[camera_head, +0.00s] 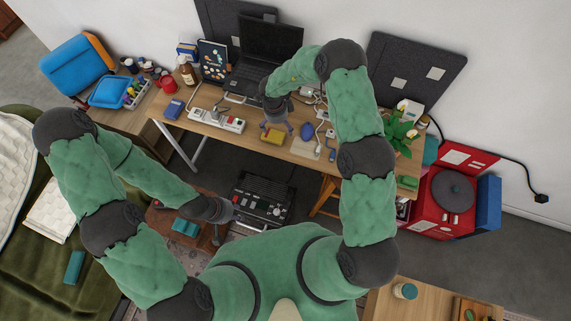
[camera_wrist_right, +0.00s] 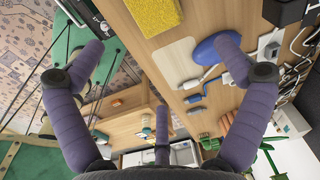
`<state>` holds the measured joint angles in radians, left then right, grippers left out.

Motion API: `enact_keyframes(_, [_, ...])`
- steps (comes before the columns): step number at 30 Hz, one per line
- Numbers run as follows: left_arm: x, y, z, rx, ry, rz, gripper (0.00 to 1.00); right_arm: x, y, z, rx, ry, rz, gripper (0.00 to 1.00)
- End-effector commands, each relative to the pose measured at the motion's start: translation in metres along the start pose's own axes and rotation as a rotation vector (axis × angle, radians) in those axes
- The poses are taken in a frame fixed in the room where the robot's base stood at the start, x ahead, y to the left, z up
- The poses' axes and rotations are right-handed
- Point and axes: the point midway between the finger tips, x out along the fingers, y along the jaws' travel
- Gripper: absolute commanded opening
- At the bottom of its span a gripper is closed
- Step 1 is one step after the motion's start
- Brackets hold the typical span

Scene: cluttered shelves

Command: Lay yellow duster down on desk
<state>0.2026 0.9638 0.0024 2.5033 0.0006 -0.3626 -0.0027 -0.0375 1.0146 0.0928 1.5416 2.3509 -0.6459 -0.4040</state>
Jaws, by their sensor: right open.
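The yellow duster (camera_head: 273,136) is a small yellow block lying on the wooden desk (camera_head: 262,113), close to its front edge. It shows in the right wrist view (camera_wrist_right: 155,14) at the top, flat on the wood and partly cut off by the frame. My right gripper (camera_head: 276,122) is just above the desk by the duster.
A laptop (camera_head: 262,52) and a green plant (camera_head: 401,134) stand farther back and right. Bare wood separates several items.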

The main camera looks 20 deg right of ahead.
Motion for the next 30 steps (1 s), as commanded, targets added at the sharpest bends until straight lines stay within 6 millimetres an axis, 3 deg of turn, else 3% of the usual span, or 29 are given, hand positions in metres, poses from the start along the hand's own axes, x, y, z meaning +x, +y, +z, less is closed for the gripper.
enact_keyframes(3, [0.0, 0.0, 0.0, 0.0, 0.0, 0.0, 0.4, 0.013, 0.005, -0.026, -0.129, 0.05, -0.045, 1.0])
enact_keyframes(12, [0.0, 0.0, 0.0, 0.0, 0.0, 0.0, 0.4, 0.035, 0.023, -0.067, -0.49, 0.105, -0.142, 1.0])
enact_keyframes(22, [0.0, 0.0, 0.0, 0.0, 0.0, 0.0, 0.4, 0.05, 0.068, -0.083, -0.907, 0.053, -0.204, 1.0])
enact_keyframes(30, [0.0, 0.0, 0.0, 0.0, 0.0, 0.0, 0.4, 0.052, 0.13, -0.086, -1.245, -0.074, -0.223, 1.0])
